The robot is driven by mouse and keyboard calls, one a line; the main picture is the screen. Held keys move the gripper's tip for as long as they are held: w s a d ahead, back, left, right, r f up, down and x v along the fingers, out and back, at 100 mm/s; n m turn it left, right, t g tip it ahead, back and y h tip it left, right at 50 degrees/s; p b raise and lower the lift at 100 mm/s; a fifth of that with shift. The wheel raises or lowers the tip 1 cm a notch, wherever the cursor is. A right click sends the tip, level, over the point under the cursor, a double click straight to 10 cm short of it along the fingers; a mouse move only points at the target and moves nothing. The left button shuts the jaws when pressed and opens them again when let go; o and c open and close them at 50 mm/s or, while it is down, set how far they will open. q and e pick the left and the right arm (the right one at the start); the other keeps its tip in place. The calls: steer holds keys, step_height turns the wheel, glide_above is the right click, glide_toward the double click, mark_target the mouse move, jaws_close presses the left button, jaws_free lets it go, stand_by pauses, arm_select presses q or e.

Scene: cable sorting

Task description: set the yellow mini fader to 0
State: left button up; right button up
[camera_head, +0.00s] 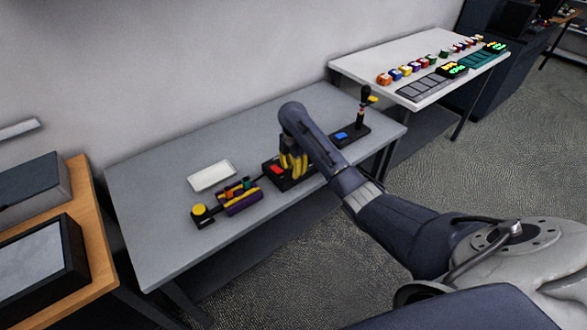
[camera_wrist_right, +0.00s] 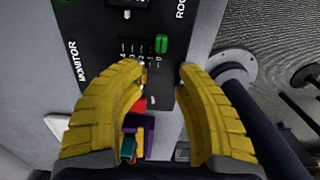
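My right gripper (camera_wrist_right: 162,70) is open, its two thick yellow fingers pointing at a black panel (camera_wrist_right: 98,50) lettered MONITOR. A green fader cap (camera_wrist_right: 162,46) stands near the 0 of a printed scale, just beyond the fingertips. A small yellowish piece (camera_wrist_right: 144,76) shows beside the left fingertip; I cannot tell whether it is the yellow fader cap or touches the finger. A red cap (camera_wrist_right: 140,103) lies between the fingers, partly hidden. In the head view the right gripper (camera_head: 292,163) is down at the black panel (camera_head: 284,184), covering much of it. My left gripper is not in view.
On the grey table (camera_head: 150,185), a white pad (camera_head: 211,176), a purple and yellow block (camera_head: 242,203) and a yellow button box (camera_head: 201,212) stand left of the panel. A black box with a blue button (camera_head: 343,136) is to the right. The table's left end is clear.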

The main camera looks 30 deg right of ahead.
steer(key=shift+s+f, duration=0.15)
step_height(320, 180, up, 12)
stand_by(1.0)
step_height(320, 180, up, 8)
steer(key=w+d+h, duration=0.1)
steer(key=w+d, duration=0.2)
steer(key=shift+y, duration=0.5)
steer(key=a+f, duration=0.1)
steer(key=f, duration=0.5)
steer(key=s+a+f, duration=0.1)
steer(key=f, duration=0.6)
steer(key=a+f, duration=0.1)
steer(key=f, duration=0.6)
steer(key=shift+s, duration=0.35)
